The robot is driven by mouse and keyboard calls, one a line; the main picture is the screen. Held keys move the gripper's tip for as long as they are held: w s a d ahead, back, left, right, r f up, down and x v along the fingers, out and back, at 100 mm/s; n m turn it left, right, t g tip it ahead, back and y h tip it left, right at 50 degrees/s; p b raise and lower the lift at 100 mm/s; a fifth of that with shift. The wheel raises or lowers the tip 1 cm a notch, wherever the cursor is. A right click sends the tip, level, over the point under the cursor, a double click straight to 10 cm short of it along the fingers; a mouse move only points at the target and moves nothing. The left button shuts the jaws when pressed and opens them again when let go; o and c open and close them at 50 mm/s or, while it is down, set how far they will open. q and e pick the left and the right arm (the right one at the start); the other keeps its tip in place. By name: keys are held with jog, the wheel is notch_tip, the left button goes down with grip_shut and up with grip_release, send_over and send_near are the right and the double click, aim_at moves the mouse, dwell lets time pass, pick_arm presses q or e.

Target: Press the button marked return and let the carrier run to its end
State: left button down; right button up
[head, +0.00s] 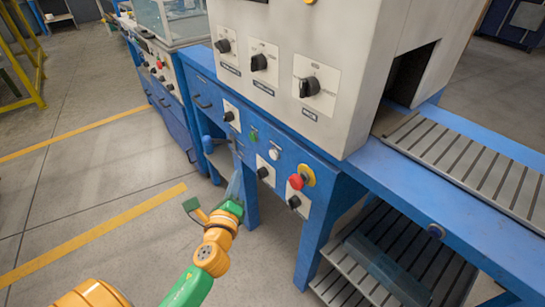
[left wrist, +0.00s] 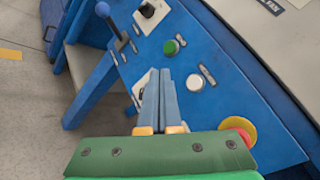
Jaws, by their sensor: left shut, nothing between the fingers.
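On the blue front panel (head: 262,150) are a green button (head: 253,136) and a white button (head: 274,155); they also show in the left wrist view as green (left wrist: 171,47) and white (left wrist: 195,82). Each has a small label plate beside it, too small to read, so I cannot tell which is marked return. My left gripper (head: 236,178) is shut and empty, in front of the panel. In the left wrist view its fingertips (left wrist: 159,72) appear just below the green button and left of the white one; contact with either cannot be seen. I cannot make out a carrier. My right gripper is not in view.
A red mushroom button on a yellow ring (head: 299,180) sits right of the buttons, partly behind my gripper in the wrist view. Black knobs (head: 265,172) and a blue-ball lever (left wrist: 103,10) are close by. A slatted conveyor (head: 470,160) leads from the grey housing (head: 370,60).

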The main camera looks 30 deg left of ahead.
aim_at(274, 154)
pick_arm(q)
jog(key=w+d+b, duration=0.1)
jog(key=w+d, duration=0.2)
jog(key=w, duration=0.5)
jog(key=shift+d+b, duration=0.2)
jog(key=shift+b, duration=0.1)
jog(key=shift+w, duration=0.1)
dwell(1.6)
jog(key=shift+w+d, duration=0.15)
jog(key=shift+w, duration=0.15)
